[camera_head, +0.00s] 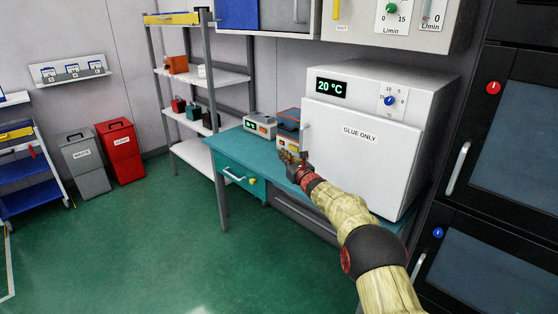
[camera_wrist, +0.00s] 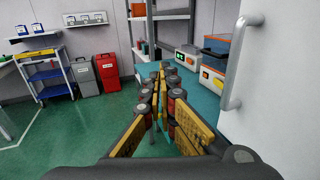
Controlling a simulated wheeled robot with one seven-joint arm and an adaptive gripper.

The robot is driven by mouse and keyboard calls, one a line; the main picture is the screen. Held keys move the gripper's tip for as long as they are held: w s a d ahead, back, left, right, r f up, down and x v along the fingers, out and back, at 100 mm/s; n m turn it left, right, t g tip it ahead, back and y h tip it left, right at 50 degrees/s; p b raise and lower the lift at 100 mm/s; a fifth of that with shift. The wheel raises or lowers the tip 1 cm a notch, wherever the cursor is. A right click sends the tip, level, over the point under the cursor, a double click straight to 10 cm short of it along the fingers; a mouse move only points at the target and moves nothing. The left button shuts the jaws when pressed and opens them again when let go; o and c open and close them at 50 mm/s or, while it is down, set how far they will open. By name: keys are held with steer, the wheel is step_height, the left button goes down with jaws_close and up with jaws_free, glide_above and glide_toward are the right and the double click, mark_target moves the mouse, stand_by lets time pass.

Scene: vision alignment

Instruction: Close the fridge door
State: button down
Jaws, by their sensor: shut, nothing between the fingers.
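The fridge (camera_head: 385,78) is a white box with a 20 °C display, standing on the teal bench. Its white door (camera_head: 360,160) is labelled GLUE ONLY and has a handle (camera_head: 305,140) near its left edge. The door looks almost flush with the body; I cannot tell whether a small gap is left. My gripper (camera_head: 290,156) is shut and empty, in front of the door's lower left edge, below the handle. In the wrist view, my gripper (camera_wrist: 160,75) points past the door (camera_wrist: 285,100), with the handle (camera_wrist: 240,62) to its right. No contact is visible.
The teal bench (camera_head: 228,150) holds small devices (camera_head: 260,125) left of the fridge. A shelf rack (camera_head: 205,75) stands beyond it. Dark cabinets (camera_head: 510,130) stand close on the right. Green floor (camera_head: 140,235) is clear on the left, before the grey and red bins (camera_head: 120,150).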

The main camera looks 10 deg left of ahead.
steer(key=shift+s+a, duration=0.35)
steer(key=shift+s, duration=0.4)
steer(key=shift+s+a, duration=0.3)
steer(key=shift+s, duration=0.4)
